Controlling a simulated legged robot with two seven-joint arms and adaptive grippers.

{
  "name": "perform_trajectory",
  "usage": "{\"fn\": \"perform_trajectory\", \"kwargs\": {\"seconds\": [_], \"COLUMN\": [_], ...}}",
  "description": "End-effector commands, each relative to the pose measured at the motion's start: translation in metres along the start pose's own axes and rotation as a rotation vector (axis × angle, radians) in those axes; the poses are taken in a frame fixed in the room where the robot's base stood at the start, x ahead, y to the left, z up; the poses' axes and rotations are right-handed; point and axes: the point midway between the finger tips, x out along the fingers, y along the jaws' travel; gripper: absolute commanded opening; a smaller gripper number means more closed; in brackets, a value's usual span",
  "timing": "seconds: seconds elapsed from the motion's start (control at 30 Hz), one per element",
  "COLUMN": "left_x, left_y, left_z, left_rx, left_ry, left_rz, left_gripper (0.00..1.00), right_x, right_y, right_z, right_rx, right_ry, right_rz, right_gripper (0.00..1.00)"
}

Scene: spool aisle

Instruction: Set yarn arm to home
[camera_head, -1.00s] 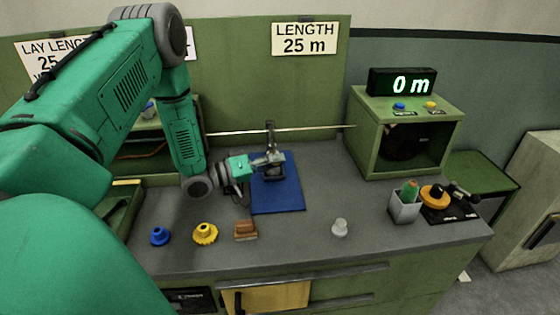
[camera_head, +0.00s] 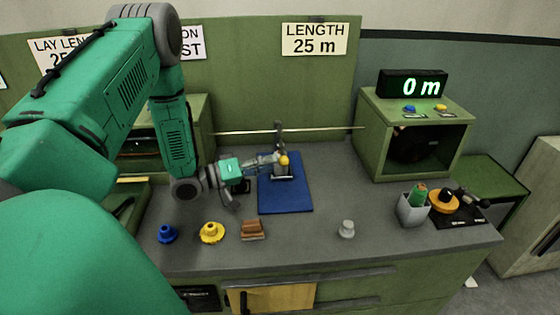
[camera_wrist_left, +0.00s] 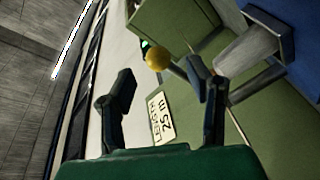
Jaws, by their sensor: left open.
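The yarn arm appears to be the small stand on the blue mat (camera_head: 299,200), with a dark upright (camera_head: 278,135) and a yellow ball knob (camera_head: 284,160). My left gripper (camera_head: 270,160) is open, just left of the knob, its fingers pointing at it. In the left wrist view the yellow knob (camera_wrist_left: 158,60) shows beyond and between the two open fingers (camera_wrist_left: 160,93), with nothing held. A grey metal part (camera_wrist_left: 248,50) is beside the right finger. Whether a finger touches the stand, I cannot tell. My right gripper is not in view.
A thin rod (camera_head: 235,132) runs behind the stand towards a green box (camera_head: 372,145) with a display (camera_head: 412,84) reading 0 m. A blue spool (camera_head: 167,234), yellow spool (camera_head: 211,233), brown block (camera_head: 252,230) and grey knob (camera_head: 346,229) line the front. A grey cup (camera_head: 411,213) stands right.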

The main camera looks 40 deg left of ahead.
Motion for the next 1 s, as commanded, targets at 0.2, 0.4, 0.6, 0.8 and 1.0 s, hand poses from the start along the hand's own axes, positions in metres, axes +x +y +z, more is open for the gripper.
{"fn": "perform_trajectory", "kwargs": {"seconds": [0.2,0.4,0.6,0.8,1.0], "left_x": [-0.048,-0.074,-0.079,-0.078,-0.079], "left_y": [-0.005,-0.006,-0.004,-0.003,-0.006], "left_z": [-0.003,-0.003,-0.002,-0.002,-0.003], "left_rx": [-0.004,-0.004,-0.002,-0.001,-0.003], "left_ry": [0.005,0.005,0.003,0.003,0.004], "left_rz": [-0.002,0.001,0.000,0.000,0.001], "left_gripper": [0.46,0.46,0.46,0.46,0.46], "right_x": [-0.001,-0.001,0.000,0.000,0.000], "right_y": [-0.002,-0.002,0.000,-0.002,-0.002], "right_z": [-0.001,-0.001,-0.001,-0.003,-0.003], "right_rx": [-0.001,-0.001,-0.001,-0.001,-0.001], "right_ry": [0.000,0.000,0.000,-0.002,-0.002], "right_rz": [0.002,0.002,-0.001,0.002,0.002], "right_gripper": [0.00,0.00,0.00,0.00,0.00]}}
